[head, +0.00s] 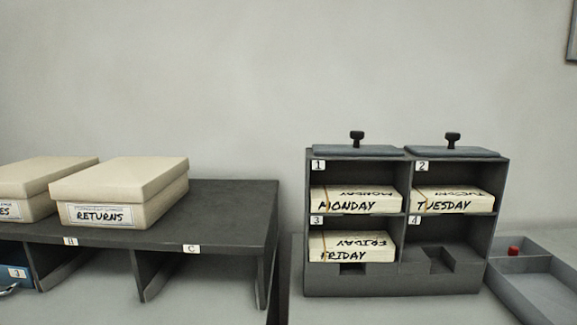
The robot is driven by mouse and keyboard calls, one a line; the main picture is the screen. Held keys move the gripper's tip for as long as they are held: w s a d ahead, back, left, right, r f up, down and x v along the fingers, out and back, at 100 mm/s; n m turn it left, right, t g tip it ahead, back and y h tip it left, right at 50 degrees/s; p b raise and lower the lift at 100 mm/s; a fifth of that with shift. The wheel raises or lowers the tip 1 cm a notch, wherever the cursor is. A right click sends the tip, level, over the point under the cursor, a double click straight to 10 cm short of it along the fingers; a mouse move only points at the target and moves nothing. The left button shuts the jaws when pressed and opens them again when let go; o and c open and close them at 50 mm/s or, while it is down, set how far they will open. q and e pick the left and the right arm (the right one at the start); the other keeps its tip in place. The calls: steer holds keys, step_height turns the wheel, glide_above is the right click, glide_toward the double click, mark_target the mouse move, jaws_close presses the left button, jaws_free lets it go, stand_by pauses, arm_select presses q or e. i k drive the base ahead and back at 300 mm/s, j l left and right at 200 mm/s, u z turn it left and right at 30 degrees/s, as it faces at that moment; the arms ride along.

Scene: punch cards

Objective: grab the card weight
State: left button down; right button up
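Two flat grey plates with dark knobs lie on top of the dark grey card rack (391,285) in the head view. They look like card weights. The left weight (357,150) is above compartment 1, and the right weight (452,151) is above compartment 2. Card stacks marked MONDAY (352,201), TUESDAY (453,201) and FRIDAY (350,247) sit in compartments 1, 2 and 3. Compartment 4 (438,233) shows no cards. Neither of my grippers is in view.
A dark shelf unit (232,212) stands at left, with a cream RETURNS box (122,190) and another cream box (38,186) on top. A blue object (14,277) is in its left bay. A grey tray (545,293) with a small red object (514,248) is right of the rack.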

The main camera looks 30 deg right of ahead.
mark_target(356, 149)
steer(key=z, duration=1.4)
steer(key=j+u, duration=0.2)
steer(key=u, duration=0.2)
steer(key=j+u, duration=0.2)
steer(key=u, duration=0.25)
steer(key=i+j+u, duration=0.1)
steer(key=u, duration=0.3)
